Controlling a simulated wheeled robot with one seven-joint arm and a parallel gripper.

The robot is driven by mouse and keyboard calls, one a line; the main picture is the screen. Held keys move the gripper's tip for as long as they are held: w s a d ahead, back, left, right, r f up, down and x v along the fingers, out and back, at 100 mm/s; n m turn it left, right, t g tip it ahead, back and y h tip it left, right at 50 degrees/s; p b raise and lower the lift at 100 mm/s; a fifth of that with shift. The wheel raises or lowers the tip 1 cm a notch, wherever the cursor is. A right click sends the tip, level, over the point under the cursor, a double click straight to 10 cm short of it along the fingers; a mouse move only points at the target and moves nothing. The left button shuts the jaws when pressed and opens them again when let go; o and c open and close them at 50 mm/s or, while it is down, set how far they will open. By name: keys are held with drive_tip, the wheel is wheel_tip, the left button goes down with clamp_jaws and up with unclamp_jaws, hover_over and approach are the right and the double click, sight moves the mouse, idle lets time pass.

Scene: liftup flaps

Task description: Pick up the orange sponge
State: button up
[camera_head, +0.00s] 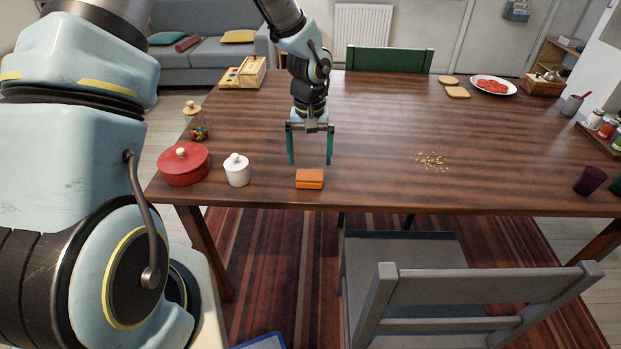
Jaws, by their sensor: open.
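The orange sponge (309,179) lies flat on the wooden table (380,130), close to its front edge. It is a small block with a lighter top. My gripper (310,163) points down with its two green fingers spread apart and nothing between them. The fingertips appear just behind and above the sponge, one toward each side of it. The exact height of the fingertips over the table is hard to tell from this view.
A white lidded jar (237,171) and a red pot (184,165) stand left of the sponge, with a candy jar (196,124) behind. Crumbs (432,161) lie to the right. A grey chair (470,310) stands at the front. The table around the sponge's right side is clear.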

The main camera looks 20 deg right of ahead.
sight(310, 175)
drive_tip(key=shift+s+f+p, duration=0.15)
drive_tip(key=shift+f+p, duration=0.8)
drive_tip(key=shift+f, duration=2.15)
drive_tip(key=c, duration=1.1)
drive_tip(key=shift+r, duration=0.15)
wheel_tip(310, 175, up, 10)
drive_tip(key=shift+f+b, duration=0.1)
drive_tip(key=shift+b, duration=0.85)
